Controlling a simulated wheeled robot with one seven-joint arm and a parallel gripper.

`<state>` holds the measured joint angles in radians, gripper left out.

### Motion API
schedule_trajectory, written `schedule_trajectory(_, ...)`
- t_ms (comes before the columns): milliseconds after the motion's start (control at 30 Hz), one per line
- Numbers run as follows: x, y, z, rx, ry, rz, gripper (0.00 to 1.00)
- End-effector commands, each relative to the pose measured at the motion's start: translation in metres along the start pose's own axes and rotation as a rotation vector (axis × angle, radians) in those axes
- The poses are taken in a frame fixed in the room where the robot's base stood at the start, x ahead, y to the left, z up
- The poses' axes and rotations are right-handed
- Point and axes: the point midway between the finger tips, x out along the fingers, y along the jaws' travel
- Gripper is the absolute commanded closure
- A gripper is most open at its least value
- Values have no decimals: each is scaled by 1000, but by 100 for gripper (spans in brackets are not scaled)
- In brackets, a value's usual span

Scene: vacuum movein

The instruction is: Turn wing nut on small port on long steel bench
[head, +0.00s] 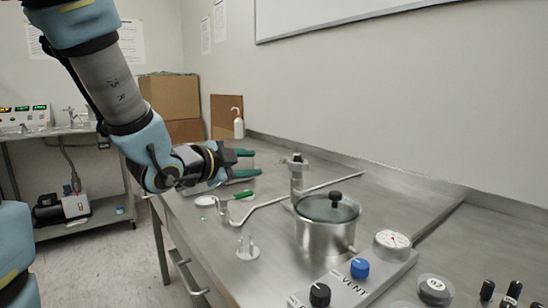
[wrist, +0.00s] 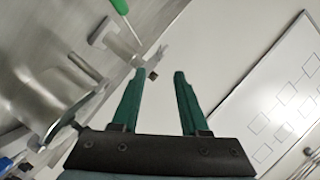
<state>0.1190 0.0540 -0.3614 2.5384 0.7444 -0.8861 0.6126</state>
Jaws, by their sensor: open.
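The long steel bench (head: 400,192) runs along the wall. A short upright metal port (head: 297,182) stands on it behind the lidded steel chamber (head: 325,235), with a small clamp-like fitting (head: 296,161) at its top. The wing nut itself is too small to make out for certain. My gripper (head: 257,163) is open and empty, left of the port and above the bench, its green fingers pointing right. In the wrist view my gripper (wrist: 160,72) has its fingers apart, and a small metal fitting with a brown end (wrist: 153,72) shows near the left fingertip; contact cannot be told.
A bent metal tube (head: 285,203) and a green-handled tool (head: 244,195) lie near the port. A gauge (head: 392,240) and the VENT knobs (head: 359,268) are at the front right. A white bottle (head: 239,126) stands at the back.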

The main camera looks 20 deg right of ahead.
Motion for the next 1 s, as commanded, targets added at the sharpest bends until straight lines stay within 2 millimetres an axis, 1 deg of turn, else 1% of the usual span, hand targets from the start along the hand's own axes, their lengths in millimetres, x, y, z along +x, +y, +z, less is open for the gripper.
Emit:
schedule_trajectory(100, 17, 0, -2, -5, 2, 5, 56)
schedule_trajectory(300, 58, 1, -1, -4, 4, 2, 56)
schedule_trajectory(400, 74, 1, -1, -4, 4, 2, 56)
schedule_trajectory(500, 85, 0, -1, -3, 3, 1, 56)
schedule_trajectory(700, 96, 0, -1, -1, 2, 1, 56)
schedule_trajectory(933, 96, 0, -1, -1, 2, 0, 56)
schedule_trajectory(967, 96, 0, 0, -1, 2, 0, 57)
schedule_trajectory(1000, 96, 0, 0, -1, 2, 0, 61)
